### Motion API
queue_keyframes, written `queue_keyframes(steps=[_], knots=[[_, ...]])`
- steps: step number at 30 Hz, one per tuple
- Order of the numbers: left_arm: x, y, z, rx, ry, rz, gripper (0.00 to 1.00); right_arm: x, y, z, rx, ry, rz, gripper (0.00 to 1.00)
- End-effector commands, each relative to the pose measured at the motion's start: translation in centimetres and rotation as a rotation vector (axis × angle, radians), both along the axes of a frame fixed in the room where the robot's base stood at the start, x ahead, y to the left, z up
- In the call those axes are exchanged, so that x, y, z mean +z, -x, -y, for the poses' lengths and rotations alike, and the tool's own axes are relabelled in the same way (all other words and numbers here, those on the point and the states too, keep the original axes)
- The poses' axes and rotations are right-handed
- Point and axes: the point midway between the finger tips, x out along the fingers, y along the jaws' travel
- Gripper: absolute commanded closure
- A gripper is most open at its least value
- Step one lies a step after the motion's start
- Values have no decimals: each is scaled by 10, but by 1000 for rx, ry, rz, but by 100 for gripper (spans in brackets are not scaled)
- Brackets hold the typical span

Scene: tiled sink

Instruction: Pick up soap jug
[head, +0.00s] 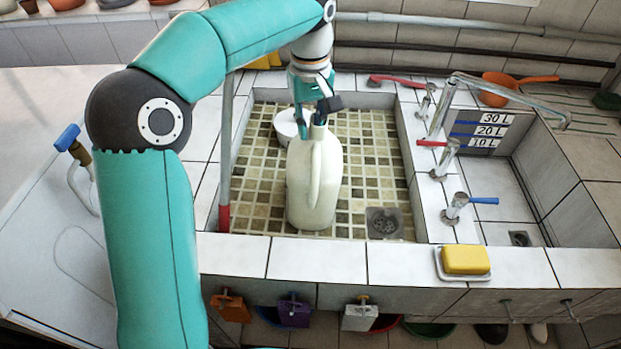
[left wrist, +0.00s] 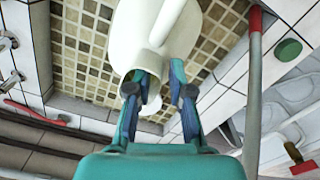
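The soap jug (head: 315,185) is a cream-white jug with a long handle, standing upright on the tiled sink floor. In the left wrist view the jug (left wrist: 145,35) shows its neck and handle from above. My left gripper (head: 318,108) is at the top of the jug, by its neck. In the left wrist view the fingers of this gripper (left wrist: 158,88) are spread apart. One fingertip overlaps the jug's mouth and the other is beside it; contact cannot be told. My right gripper is not in view.
A white round object (head: 288,124) sits behind the jug. A red-ended pole (head: 225,175) leans at the basin's left edge. Taps (head: 445,155) line the right divider. Yellow soap (head: 465,260) lies on the front ledge. A drain (head: 384,223) is right of the jug.

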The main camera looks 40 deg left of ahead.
Motion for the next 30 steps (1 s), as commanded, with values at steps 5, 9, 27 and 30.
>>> queue_keyframes(steps=[5, 9, 27, 30], knots=[[-2, 0, 0, 0, 0, 0, 80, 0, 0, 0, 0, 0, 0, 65], [-2, 0, 0, 0, 0, 0, 90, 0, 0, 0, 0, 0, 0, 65], [0, -1, 0, 0, 0, 7, 100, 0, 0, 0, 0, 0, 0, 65], [0, -1, 0, 0, 0, 6, 100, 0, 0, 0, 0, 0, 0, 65]])
